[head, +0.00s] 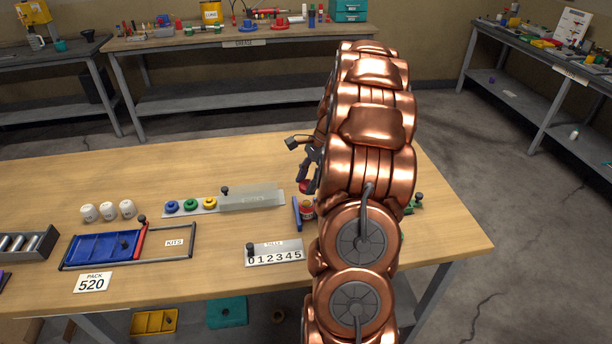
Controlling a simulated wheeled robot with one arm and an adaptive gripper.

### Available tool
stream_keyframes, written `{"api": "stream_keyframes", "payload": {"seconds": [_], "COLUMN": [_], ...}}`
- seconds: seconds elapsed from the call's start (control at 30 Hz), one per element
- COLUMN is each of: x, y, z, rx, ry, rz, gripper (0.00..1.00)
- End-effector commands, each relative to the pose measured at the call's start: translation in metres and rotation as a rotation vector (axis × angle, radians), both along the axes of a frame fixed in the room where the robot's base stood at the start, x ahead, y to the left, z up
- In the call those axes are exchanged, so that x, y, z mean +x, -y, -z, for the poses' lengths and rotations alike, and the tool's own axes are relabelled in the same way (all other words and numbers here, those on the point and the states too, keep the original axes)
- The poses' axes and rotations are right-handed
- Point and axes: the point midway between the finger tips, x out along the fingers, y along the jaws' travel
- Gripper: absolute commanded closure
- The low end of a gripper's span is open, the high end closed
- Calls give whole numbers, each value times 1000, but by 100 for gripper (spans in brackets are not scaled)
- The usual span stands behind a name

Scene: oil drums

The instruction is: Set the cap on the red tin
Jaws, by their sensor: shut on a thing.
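My gripper (308,182) is at the middle of the table, beside my copper arm, which hides part of it. It points down and is shut on a small dark red piece, which looks like the cap (304,187). The red tin (308,209) stands on the table just below the gripper, with its right side close to or behind my arm. The cap appears a little above the tin; whether they touch cannot be told.
A blue upright piece (296,213) stands just left of the tin. Green items show right of my arm.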

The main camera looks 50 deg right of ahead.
Motion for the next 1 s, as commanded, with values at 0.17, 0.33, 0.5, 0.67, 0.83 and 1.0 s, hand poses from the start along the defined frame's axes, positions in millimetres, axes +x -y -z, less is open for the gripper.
{"api": "stream_keyframes", "payload": {"seconds": [0.17, 0.33, 0.5, 0.67, 0.83, 1.0], "x": [0, 0, 0, 1, 0, 1], "y": [0, -1, -1, -1, -1, -1], "z": [7, 18, 31, 40, 42, 42], "rx": [1, 2, 2, 1, 1, 1], "ry": [-1, -1, -1, 0, 0, 0], "rz": [0, -2, -2, -1, -1, -1], "gripper": [65, 65, 65, 65, 65, 65]}}
